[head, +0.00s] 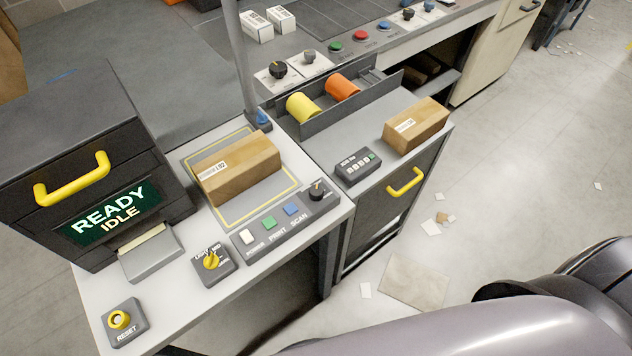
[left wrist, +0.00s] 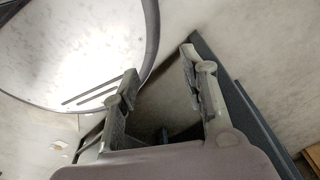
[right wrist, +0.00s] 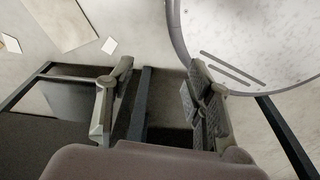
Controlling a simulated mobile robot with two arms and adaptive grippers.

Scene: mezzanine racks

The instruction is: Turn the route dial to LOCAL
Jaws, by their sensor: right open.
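The route dial (head: 211,260) is a yellow knob on a small dark box at the front of the light worktop in the head view. Small white labels sit around it; I read LOCAL at its upper left and MID at its top. The knob's handle seems to stand roughly upward, but the exact setting is too small to tell. Neither gripper shows in the head view. My left gripper (left wrist: 160,75) is open and empty in the left wrist view. My right gripper (right wrist: 160,65) is open and empty in the right wrist view. The dial is in neither wrist view.
Beside the dial are a button panel (head: 278,222) with a black knob, a RESET box (head: 123,322) and a printer (head: 95,190) reading READY IDLE. A carton (head: 240,170) lies behind. A yellow-handled cabinet (head: 395,195) stands to the right. Floor litter lies at right.

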